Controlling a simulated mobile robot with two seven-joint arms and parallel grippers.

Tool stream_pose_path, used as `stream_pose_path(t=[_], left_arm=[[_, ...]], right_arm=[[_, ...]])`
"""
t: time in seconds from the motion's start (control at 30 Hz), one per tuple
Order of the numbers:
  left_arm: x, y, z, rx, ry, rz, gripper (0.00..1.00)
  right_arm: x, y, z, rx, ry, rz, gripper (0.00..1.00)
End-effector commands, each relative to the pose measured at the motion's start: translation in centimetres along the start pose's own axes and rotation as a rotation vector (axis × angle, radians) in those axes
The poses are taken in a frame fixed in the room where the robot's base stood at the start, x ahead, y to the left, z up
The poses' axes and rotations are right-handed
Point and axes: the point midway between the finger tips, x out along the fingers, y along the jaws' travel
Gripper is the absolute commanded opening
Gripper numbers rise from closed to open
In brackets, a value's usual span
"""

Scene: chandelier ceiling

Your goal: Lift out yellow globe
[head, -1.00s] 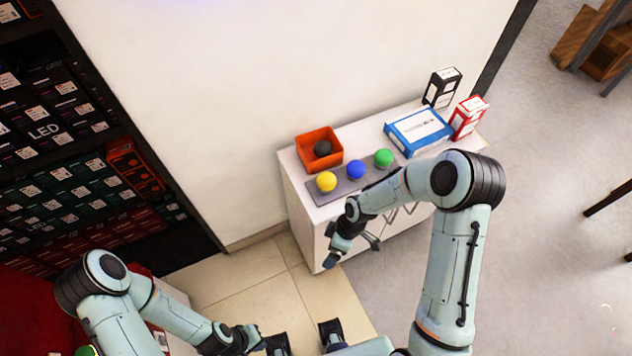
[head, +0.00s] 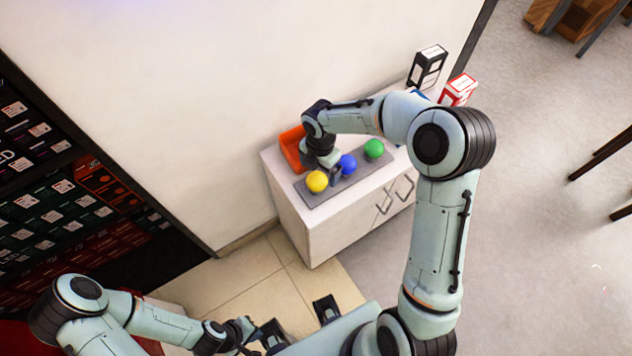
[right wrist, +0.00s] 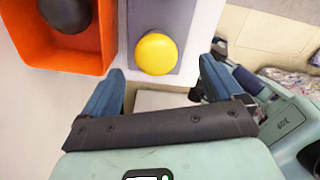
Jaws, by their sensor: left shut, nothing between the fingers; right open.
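The yellow globe (head: 317,182) sits at the near left end of a grey strip (head: 318,198) on a white cabinet. In the right wrist view the yellow globe (right wrist: 155,53) is just beyond the fingertips, centred between them. My right gripper (right wrist: 161,70) is open and empty. In the head view it (head: 328,170) hangs over the strip beside the yellow globe, partly hidden by its own wrist. A blue globe (head: 348,165) and a green globe (head: 373,149) stand further along the strip. My left gripper (head: 246,330) is shut and empty, low and away from the cabinet.
An orange bin (head: 291,146) holds a dark globe (right wrist: 66,12), seen in the right wrist view, left of the strip. A black-and-white box (head: 428,66) and a red box (head: 458,90) stand at the cabinet's far end. The wall is close behind.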

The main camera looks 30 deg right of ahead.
Motion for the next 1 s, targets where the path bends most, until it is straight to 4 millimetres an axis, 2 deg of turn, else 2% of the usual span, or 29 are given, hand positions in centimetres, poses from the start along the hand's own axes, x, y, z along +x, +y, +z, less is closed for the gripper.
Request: stream_pose_path(t=[0.03, 0.27, 0.57, 0.87, 1.0], left_arm=[[0.1, -0.1, 0.0, 0.0, -0.001, 0.0, 0.0], [0.2, -0.1, 0.0, 0.0, -0.001, 0.0, 0.0], [0.5, -0.2, 0.1, 0.0, -0.001, 0.0, 0.0], [0.5, -0.2, 0.1, 0.0, -0.001, -0.001, 0.0], [0.5, -0.2, 0.1, 0.0, -0.001, -0.001, 0.0]], right_arm=[[0.8, 0.0, 0.0, 0.0, 0.001, -0.002, 0.94], [2.4, 0.1, 0.0, 0.0, 0.002, -0.001, 0.94], [6.5, 0.6, 0.0, 0.0, 0.001, -0.001, 0.94], [6.9, 0.6, 0.0, 0.002, 0.0, 0.001, 0.94], [6.9, 0.6, 0.0, 0.002, 0.0, 0.001, 0.48]])
